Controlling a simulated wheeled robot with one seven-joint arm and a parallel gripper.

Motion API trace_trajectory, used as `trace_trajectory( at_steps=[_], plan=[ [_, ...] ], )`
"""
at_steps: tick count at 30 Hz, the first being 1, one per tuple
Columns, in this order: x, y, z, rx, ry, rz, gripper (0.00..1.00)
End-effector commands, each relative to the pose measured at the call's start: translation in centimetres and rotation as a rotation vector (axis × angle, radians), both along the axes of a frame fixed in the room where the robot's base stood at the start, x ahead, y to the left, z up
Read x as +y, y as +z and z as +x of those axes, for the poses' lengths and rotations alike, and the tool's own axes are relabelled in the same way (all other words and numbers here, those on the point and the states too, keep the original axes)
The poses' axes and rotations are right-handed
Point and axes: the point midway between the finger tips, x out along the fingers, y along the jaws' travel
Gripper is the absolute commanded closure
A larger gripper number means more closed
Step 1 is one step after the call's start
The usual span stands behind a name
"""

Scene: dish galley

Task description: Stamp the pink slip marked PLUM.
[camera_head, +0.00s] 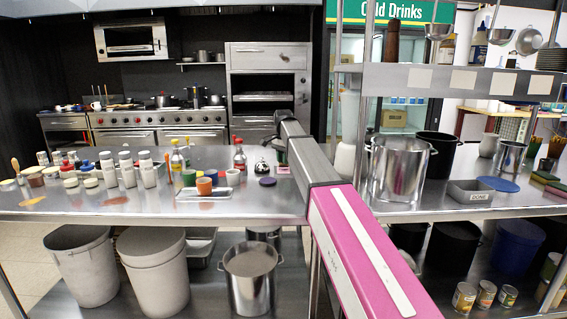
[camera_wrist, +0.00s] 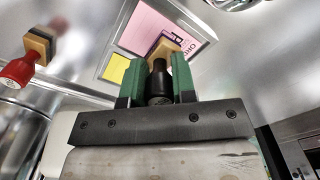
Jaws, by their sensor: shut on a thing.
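In the wrist view my gripper (camera_wrist: 157,72) has green fingers shut on the black handle of a stamp (camera_wrist: 159,84). The stamp's wooden block (camera_wrist: 166,49) is over a pink slip (camera_wrist: 144,27) and covers part of it. I cannot tell whether the block touches the paper. The slip has dark print, with a "P" and part of "ORD" readable; the rest of its marking is hidden. A yellow slip (camera_wrist: 117,68) lies beside it. In the head view my arm hides most of this spot.
A red-handled stamp (camera_wrist: 20,70) stands at the left in the wrist view. In the head view, a grey tray marked DONE (camera_head: 470,196) sits right of my arm, beside a large pot (camera_head: 396,170). Bottles (camera_head: 147,170), jars and a bell (camera_head: 262,167) crowd the counter at the left.

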Motion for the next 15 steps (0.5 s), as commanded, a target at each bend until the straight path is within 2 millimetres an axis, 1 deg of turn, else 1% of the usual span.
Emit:
trace_trajectory(
  at_steps=[15],
  plan=[
    [0.0, 3.6, 0.1, -0.001, 0.000, 0.000, 0.90]
  ],
)
